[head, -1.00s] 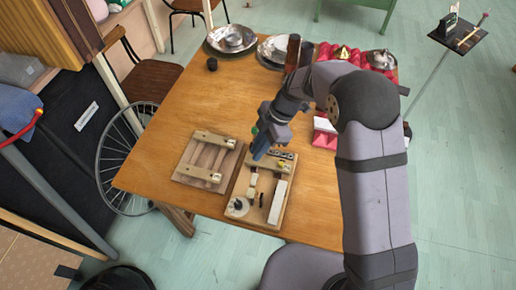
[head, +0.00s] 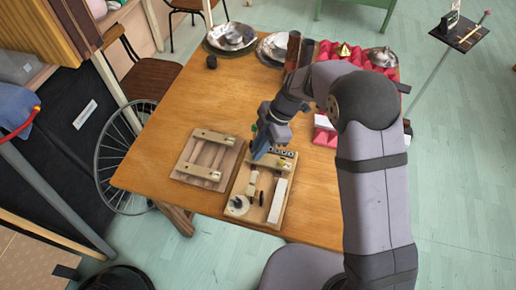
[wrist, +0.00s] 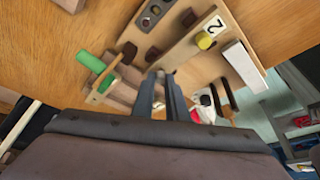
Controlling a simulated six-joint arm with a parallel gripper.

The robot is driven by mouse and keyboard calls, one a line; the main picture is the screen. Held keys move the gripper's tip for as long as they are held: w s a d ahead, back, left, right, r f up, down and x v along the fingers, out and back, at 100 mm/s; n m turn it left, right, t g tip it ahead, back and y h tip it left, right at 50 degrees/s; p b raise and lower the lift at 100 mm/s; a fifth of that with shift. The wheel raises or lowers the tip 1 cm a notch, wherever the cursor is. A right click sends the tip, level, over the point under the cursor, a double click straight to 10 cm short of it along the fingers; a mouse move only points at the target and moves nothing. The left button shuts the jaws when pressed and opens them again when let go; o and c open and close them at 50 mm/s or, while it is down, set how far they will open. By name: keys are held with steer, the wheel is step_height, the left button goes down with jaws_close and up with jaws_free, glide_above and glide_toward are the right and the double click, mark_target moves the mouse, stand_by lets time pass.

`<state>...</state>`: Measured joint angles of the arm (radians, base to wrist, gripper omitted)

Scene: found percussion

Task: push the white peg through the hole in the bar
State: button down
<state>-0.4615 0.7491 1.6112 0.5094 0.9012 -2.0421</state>
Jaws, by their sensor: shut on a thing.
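My gripper (head: 258,155) is low over the upper left part of the right-hand wooden board (head: 237,187). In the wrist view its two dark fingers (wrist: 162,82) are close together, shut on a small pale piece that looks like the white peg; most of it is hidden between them. A wooden bar with a yellow knob (head: 281,163) crosses the board to the right of the gripper; the knob also shows in the wrist view (wrist: 205,41). I cannot make out the hole in the bar, or whether the peg touches it.
A second wooden board (head: 188,163) with bars lies to the left. Metal bowls (head: 231,38) and red foam (head: 327,50) are at the back. The table's middle left is clear.

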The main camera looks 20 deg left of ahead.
steer(key=shift+f+b, duration=0.35)
stand_by(0.6)
steer(key=c, duration=1.7)
jaws_free()
steer(key=shift+o, duration=0.2)
steer(key=b+v, duration=0.1)
steer(key=v, duration=0.6)
steer(key=shift+r+b, duration=0.2)
steer(key=shift+b, duration=0.2)
steer(key=s+d+m+t+h+p, duration=0.1)
steer(key=s+d+m, duration=0.4)
steer(key=d+m, duration=0.3)
steer(key=s+d+r+m+h+p, duration=0.1)
steer(key=s+d+m, duration=0.4)
steer(key=d+m, duration=0.3)
steer(key=s+d+r+m+t+h+p, duration=0.1)
steer(key=s+d+m+p, duration=0.1)
steer(key=s+d+m, duration=0.4)
steer(key=d+m, duration=0.2)
steer(key=d, duration=0.2)
steer(key=shift+d+r+m+t+h, duration=0.25)
steer(key=shift+d+m+t+h, duration=0.05)
steer(key=shift+m+h, duration=0.1)
